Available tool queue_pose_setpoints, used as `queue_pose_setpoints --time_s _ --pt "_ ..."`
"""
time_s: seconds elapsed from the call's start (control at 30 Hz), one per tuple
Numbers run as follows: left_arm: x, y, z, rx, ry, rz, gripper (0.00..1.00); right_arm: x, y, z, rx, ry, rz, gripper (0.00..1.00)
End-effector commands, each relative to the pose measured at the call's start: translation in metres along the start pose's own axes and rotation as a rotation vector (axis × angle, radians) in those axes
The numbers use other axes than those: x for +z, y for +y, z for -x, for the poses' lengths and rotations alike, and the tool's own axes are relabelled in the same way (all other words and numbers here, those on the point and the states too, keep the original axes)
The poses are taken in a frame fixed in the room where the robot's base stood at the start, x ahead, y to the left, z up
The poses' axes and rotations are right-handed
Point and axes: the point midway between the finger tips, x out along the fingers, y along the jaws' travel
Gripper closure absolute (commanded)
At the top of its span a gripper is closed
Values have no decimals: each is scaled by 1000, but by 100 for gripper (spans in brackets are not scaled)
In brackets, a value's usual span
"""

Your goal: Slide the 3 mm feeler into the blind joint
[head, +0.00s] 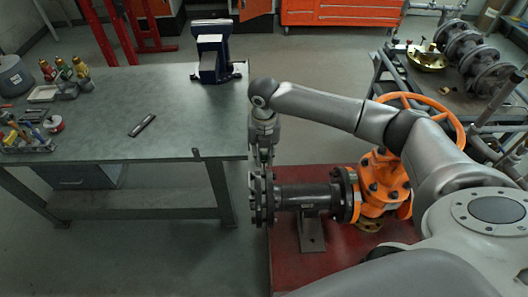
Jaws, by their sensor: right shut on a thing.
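The orange gate valve (382,182) has a dark pipe spool (308,196) running left from it. At the spool's left end stands a pair of dark flanges (262,205), the blind joint. My right gripper (262,163) points down just above this joint, its fingers close together. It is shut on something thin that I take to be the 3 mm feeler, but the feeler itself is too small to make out. I cannot tell whether it touches or enters the gap between the flanges. My left gripper is not in view.
A workbench (100,150) on the left carries a blue vise (212,58), a flat dark item (142,125), small bottles and trays. The valve stands on a red base (290,262). A cart (455,98) with flanged parts stands at the right. Floor is clear between bench and base.

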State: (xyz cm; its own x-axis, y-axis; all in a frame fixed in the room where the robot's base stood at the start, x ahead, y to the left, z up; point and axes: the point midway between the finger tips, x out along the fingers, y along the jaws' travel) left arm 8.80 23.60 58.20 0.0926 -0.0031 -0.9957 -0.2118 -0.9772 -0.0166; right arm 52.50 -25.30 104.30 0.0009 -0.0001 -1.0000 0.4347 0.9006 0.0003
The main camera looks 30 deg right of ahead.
Motion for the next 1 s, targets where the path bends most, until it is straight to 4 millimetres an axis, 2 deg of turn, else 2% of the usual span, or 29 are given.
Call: queue_pose_setpoints --time_s 0.03,0.5,1.0 --pt "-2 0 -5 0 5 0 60 -1 0 -8 -1 2 1 100" --pt "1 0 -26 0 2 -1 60 -1 0 -51 0 2 2 100" --pt "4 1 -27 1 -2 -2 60 -1 0 -56 0 1 1 100"
